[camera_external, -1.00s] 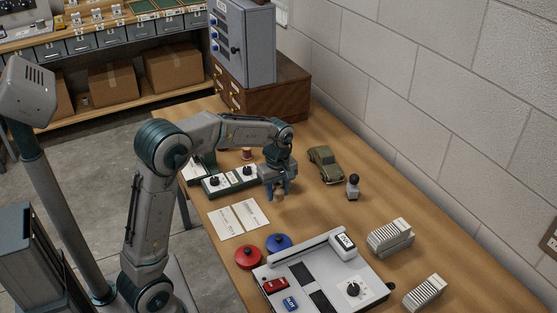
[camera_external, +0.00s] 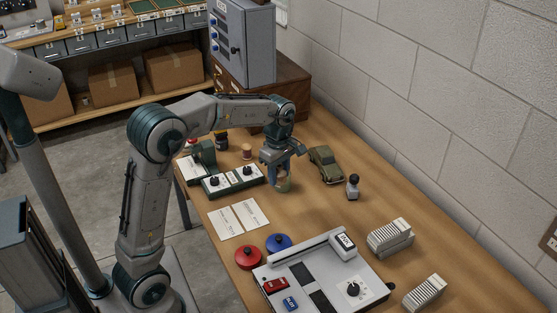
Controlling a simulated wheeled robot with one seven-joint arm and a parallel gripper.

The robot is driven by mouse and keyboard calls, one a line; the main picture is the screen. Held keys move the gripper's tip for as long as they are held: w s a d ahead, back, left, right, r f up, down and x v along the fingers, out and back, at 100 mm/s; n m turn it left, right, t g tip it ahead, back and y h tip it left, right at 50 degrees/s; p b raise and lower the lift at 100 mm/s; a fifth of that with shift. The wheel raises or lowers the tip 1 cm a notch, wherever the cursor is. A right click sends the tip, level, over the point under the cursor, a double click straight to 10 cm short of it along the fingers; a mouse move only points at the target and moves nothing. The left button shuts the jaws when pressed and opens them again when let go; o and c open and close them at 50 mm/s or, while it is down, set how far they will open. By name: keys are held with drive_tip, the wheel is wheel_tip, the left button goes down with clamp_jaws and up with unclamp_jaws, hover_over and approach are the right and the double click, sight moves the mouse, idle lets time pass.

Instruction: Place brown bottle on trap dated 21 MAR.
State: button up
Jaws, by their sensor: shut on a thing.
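My gripper (camera_external: 283,172) is shut on a small brownish thing (camera_external: 283,185) that looks like the brown bottle. The fingers hide much of it, and I cannot tell whether its base touches the table. Two pale cards, which look like the traps, lie flat side by side on the table, to the left of and nearer than my gripper. One is the left card (camera_external: 226,223), the other the right card (camera_external: 252,213). Their print is too small to read, so I cannot tell which is dated 21 MAR. Both cards are bare.
A dial unit (camera_external: 233,181) stands behind the cards. A spool (camera_external: 247,151) and a dark jar (camera_external: 221,141) stand farther back. A green toy car (camera_external: 325,164) and a stamp (camera_external: 353,187) are to the right. Red (camera_external: 248,257) and blue (camera_external: 279,243) lids lie in front.

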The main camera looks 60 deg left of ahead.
drive_tip(key=s+a+r+n+p, duration=0.1)
drive_tip(key=s+a+n+p, duration=0.3)
drive_tip(key=a, duration=0.8)
drive_tip(key=s+a+n+p, duration=0.25)
drive_tip(key=a+n, duration=0.25)
drive_tip(key=a, duration=0.6)
drive_tip(key=s+a+r+n+p, duration=0.1)
drive_tip(key=s+a+n+p, duration=0.3)
drive_tip(key=a, duration=0.8)
drive_tip(key=shift+n, duration=0.6)
drive_tip(key=s+a+f, duration=0.1)
drive_tip(key=a+f, duration=0.1)
drive_tip(key=a, duration=0.1)
drive_tip(key=s+a+f, duration=0.2)
drive_tip(key=a, duration=0.2)
drive_tip(key=s+a+f, duration=0.2)
drive_tip(key=a, duration=0.1)
drive_tip(key=shift+a+f, duration=0.15)
drive_tip(key=shift+f, duration=0.15)
drive_tip(key=shift+s+a+f, duration=0.15)
drive_tip(key=shift+s+f, duration=0.05)
drive_tip(key=shift+f, duration=0.15)
drive_tip(key=shift+f+p, duration=0.35)
drive_tip(key=shift+f, duration=1.55)
drive_tip(key=o, duration=1)
wheel_tip(320, 180, up, 12)
drive_tip(key=shift+r, duration=0.15)
